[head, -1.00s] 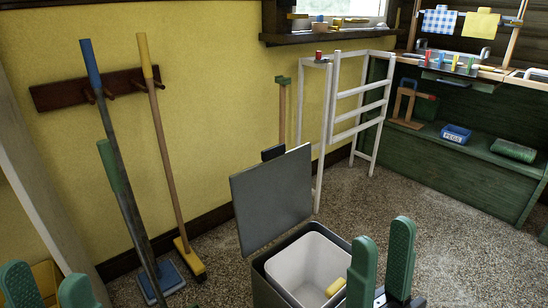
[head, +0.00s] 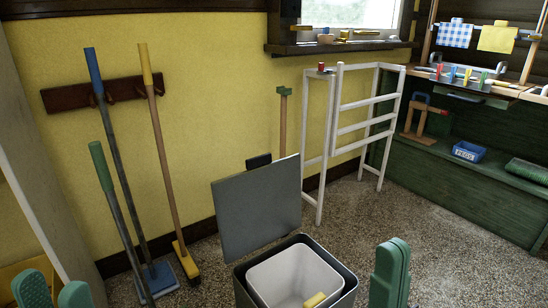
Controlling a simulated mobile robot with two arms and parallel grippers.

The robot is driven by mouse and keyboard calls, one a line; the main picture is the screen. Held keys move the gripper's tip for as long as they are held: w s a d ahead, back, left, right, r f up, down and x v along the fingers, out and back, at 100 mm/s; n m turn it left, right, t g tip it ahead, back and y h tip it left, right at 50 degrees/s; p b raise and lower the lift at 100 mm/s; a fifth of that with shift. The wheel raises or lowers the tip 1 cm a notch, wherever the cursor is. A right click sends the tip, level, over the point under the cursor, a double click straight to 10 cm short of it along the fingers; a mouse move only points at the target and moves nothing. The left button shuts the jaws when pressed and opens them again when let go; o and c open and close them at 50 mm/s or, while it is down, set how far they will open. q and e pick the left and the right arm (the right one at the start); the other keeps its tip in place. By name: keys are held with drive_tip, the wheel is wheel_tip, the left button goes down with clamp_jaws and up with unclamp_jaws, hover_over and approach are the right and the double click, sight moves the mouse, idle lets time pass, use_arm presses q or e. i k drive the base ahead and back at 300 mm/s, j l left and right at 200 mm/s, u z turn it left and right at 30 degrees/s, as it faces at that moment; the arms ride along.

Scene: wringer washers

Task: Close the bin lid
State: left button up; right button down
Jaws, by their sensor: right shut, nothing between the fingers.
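The grey bin (head: 348,293) stands on the floor at the bottom middle of the head view. Its flat grey lid (head: 256,208) is open, standing up and leaning back at the bin's rear left edge. A white inner bucket (head: 290,275) is inside, with a yellow object (head: 315,299) in it. My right gripper (head: 391,262) is shut and empty, to the right of the bin and apart from it. My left gripper (head: 54,291) is open and empty at the bottom left corner, far left of the bin. Its lower part is cut off by the frame.
Long-handled mops and a broom (head: 163,150) lean on the yellow wall at the left. A white drying rack (head: 330,130) stands behind the bin. A green bench (head: 440,190) with a blue pegs box (head: 468,151) is at the right.

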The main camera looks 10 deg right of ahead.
sight(255, 207)
drive_tip(key=i+l+u, duration=0.1)
drive_tip(key=l+u, duration=0.25)
drive_tip(key=l, duration=0.3)
drive_tip(key=l+u, duration=0.3)
drive_tip(key=l, duration=0.35)
drive_tip(key=l+u, duration=0.35)
drive_tip(key=l, duration=0.25)
drive_tip(key=k+l+u, duration=0.3)
drive_tip(key=l, duration=0.35)
drive_tip(key=i+l+u, duration=0.2)
drive_tip(key=l, duration=0.2)
drive_tip(key=i+l+u, duration=0.15)
drive_tip(key=l, duration=0.2)
drive_tip(key=l+u, duration=0.2)
drive_tip(key=l, duration=0.25)
drive_tip(key=i+l+u, duration=0.15)
drive_tip(key=l, duration=0.25)
